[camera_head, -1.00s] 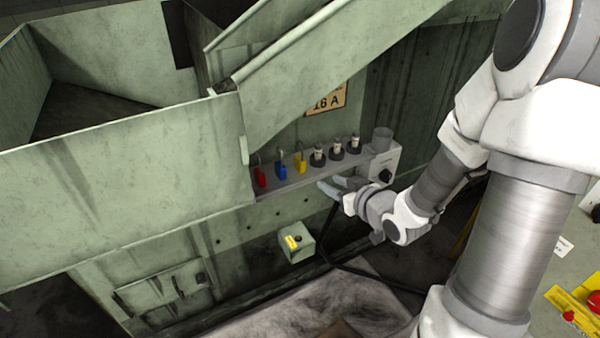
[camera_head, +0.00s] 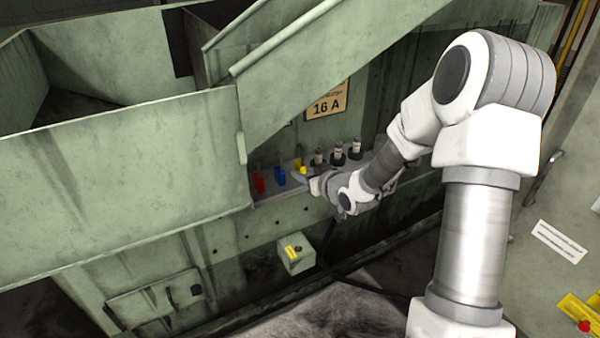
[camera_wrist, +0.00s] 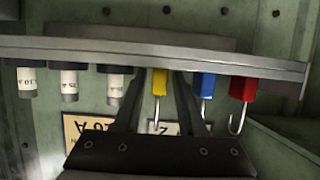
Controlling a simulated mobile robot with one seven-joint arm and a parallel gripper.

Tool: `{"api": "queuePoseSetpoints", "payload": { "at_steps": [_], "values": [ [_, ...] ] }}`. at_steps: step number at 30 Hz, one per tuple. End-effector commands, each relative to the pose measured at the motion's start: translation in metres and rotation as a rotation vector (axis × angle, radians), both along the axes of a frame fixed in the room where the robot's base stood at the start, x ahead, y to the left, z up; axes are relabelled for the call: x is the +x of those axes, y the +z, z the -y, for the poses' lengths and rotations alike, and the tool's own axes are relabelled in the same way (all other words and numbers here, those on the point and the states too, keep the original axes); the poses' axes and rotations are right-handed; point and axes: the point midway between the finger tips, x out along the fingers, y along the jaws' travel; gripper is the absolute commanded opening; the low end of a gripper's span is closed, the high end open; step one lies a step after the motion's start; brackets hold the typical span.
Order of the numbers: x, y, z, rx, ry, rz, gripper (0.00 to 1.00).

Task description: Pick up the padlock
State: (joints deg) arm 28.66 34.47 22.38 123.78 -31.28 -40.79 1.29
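A yellow padlock (camera_head: 300,168) stands on a narrow grey shelf (camera_head: 285,190) with its shackle up. It also shows in the wrist view (camera_wrist: 159,82), which is upside down. A blue padlock (camera_head: 280,176) and a red padlock (camera_head: 258,182) stand to its left in the head view. My gripper (camera_head: 302,177) is at the front of the shelf by the yellow padlock. In the wrist view the dark fingers of my gripper (camera_wrist: 162,76) are apart, one on each side of the yellow padlock. I see gaps between them and the padlock. My gripper partly hides the padlock in the head view.
Several dark fuse-like cylinders with white labels (camera_head: 338,152) stand right of the yellow padlock. A sloped green panel (camera_head: 320,80) overhangs the shelf. A small green box (camera_head: 296,253) juts out below.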

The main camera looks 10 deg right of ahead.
Motion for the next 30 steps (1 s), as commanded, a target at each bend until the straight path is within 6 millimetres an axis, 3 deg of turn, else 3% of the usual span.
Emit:
{"api": "queuePoseSetpoints", "payload": {
  "at_steps": [7,14,30],
  "values": [
    [0.0018,-0.0001,-0.0009,0.000,0.000,0.000,0.40],
    [0.0017,-0.0001,-0.0007,0.000,0.000,0.000,0.00],
    [0.0019,0.0073,-0.0006,0.000,0.000,0.002,0.00]
  ]
}}
